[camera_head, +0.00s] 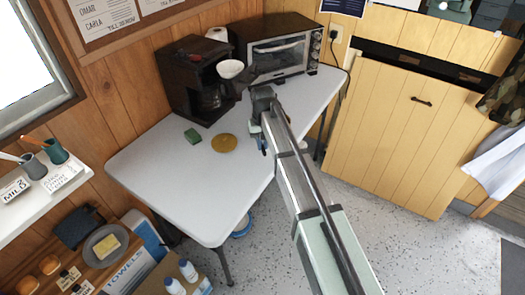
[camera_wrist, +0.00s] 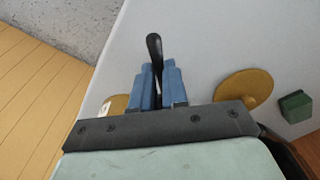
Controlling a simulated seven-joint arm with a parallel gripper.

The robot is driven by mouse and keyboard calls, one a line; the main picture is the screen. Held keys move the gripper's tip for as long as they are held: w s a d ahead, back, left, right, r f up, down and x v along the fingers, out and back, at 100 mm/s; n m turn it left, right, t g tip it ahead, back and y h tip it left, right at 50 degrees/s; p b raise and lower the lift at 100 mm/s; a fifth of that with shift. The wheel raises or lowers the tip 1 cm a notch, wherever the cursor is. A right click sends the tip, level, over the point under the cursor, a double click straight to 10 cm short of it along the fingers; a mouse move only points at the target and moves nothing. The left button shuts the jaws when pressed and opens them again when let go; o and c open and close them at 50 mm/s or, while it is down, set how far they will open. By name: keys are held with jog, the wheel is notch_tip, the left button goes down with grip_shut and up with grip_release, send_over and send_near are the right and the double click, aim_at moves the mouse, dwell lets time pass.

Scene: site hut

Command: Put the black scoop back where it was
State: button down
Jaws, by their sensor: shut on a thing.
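The black scoop (camera_wrist: 154,45) shows in the wrist view as a dark, rounded handle standing up between the two blue fingers of my gripper (camera_wrist: 157,88). The fingers are shut on it. The rest of the scoop is hidden by the fingers and the gripper body. In the head view my gripper (camera_head: 263,146) is over the right part of the white table (camera_head: 165,180), and my arm hides the scoop. I cannot tell how high it is above the table.
A round tan mat (camera_head: 224,143) and a green block (camera_head: 192,136) lie left of my gripper. A dark coffee maker (camera_head: 190,85) with a white filter (camera_head: 230,68) and a toaster oven (camera_head: 278,55) stand behind. A tan labelled thing (camera_wrist: 119,104) is partly hidden beside the fingers. The table's front left is clear.

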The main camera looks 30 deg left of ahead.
aim_at(263, 150)
jog(key=shift+f, duration=1.95)
jog(key=shift+f, duration=0.1)
jog(key=c, duration=1.1)
grip_release()
jog(key=shift+c, duration=0.2)
notch_tip(263, 150, up, 12)
jog(key=shift+r, duration=0.15)
